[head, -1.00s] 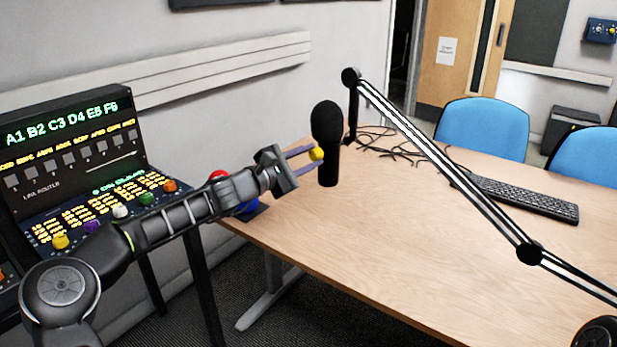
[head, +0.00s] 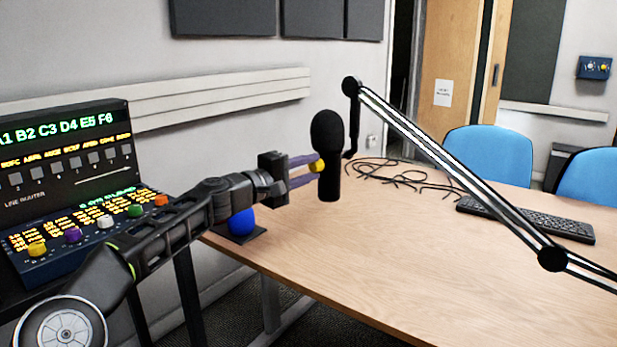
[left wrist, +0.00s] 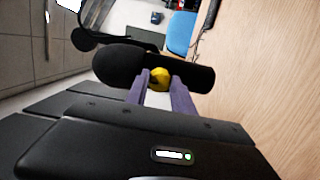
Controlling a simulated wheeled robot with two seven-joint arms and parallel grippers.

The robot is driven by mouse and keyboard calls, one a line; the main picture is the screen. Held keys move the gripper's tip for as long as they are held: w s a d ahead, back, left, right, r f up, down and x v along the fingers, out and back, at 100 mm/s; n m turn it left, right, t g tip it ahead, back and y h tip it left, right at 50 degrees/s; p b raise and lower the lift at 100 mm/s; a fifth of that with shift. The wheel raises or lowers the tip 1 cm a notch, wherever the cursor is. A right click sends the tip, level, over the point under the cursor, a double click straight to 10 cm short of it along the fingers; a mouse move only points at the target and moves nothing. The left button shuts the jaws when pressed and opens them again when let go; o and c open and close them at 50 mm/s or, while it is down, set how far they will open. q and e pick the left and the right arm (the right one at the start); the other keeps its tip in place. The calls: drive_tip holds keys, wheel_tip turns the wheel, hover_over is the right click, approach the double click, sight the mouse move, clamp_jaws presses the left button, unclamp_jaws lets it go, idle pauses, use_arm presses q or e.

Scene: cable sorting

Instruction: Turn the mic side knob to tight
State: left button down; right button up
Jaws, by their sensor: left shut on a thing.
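The black microphone (head: 328,140) stands upright in the head view, hanging by the boom arm above the table's left part. Its yellow side knob (head: 317,166) faces my left gripper. My left gripper (head: 312,170) reaches in from the left, with its two purple fingers on either side of the knob, shut on it. In the left wrist view the microphone (left wrist: 120,66) lies across the picture and the yellow knob (left wrist: 160,78) sits between the fingertips (left wrist: 160,80). The knob's marks are too small to read. My right gripper is not in view.
The boom arm (head: 450,170) slants across the wooden table (head: 400,270). A blue ball-shaped thing (head: 241,222) is below my left arm. A router panel (head: 70,160) with coloured knobs stands at left.

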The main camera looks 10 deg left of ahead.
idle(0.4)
use_arm(q)
drive_tip(key=c, duration=1.1)
unclamp_jaws()
drive_tip(key=b+v, duration=0.3)
drive_tip(key=v, duration=0.4)
drive_tip(key=shift+s+a, duration=0.15)
drive_tip(key=shift+s, duration=0.2)
